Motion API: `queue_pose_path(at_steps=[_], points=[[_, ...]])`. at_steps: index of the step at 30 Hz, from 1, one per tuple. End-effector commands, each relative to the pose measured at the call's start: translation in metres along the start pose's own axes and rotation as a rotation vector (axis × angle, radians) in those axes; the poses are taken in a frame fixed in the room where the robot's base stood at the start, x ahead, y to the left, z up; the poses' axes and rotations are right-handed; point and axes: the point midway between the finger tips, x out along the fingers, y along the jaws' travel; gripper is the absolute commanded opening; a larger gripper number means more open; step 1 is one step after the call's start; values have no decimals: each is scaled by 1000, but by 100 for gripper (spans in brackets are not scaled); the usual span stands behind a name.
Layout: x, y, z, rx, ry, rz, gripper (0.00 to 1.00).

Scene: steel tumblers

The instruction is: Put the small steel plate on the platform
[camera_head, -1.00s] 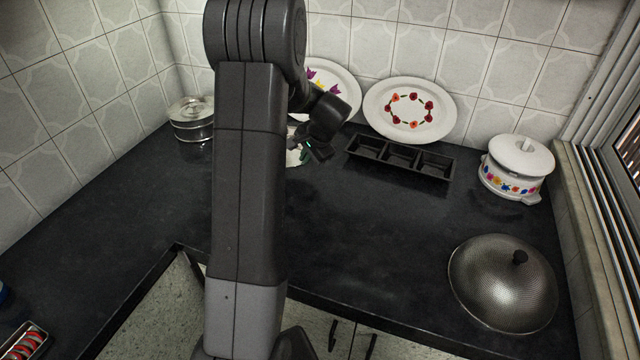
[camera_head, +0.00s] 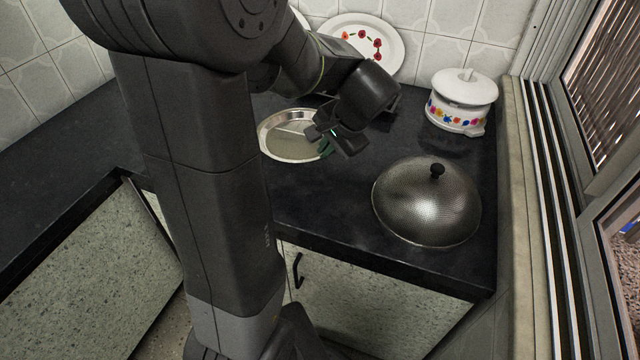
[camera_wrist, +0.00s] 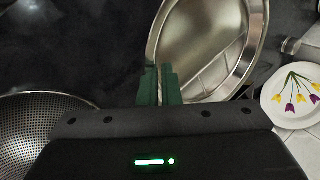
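The small steel plate (camera_head: 285,142) is round and shiny with a raised rim, left of my gripper (camera_head: 328,142) in the head view. In the wrist view the plate (camera_wrist: 200,40) fills the top middle, and its near rim meets the green fingers of my gripper (camera_wrist: 159,82). The fingers are closed on that rim. The plate appears held above the dark counter; its exact height is hard to tell. I cannot pick out a platform in either view.
A domed steel lid (camera_head: 427,205) with a black knob lies on the counter (camera_head: 330,215) at the right front. A white flowered pot (camera_head: 461,103) stands behind it. A flower-ringed plate (camera_head: 385,45) leans on the back wall. Counter in front of my gripper is clear.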

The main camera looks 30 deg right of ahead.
Motion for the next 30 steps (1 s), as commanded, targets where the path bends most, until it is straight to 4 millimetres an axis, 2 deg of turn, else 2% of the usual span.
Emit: queue_pose_path(at_steps=[9,14,21,30], points=[[46,28,2,3,-3,2,0],[56,32,1,2,-1,0,0],[84,48,1,4,-1,1,0],[86,49,1,0,1,0,0]])
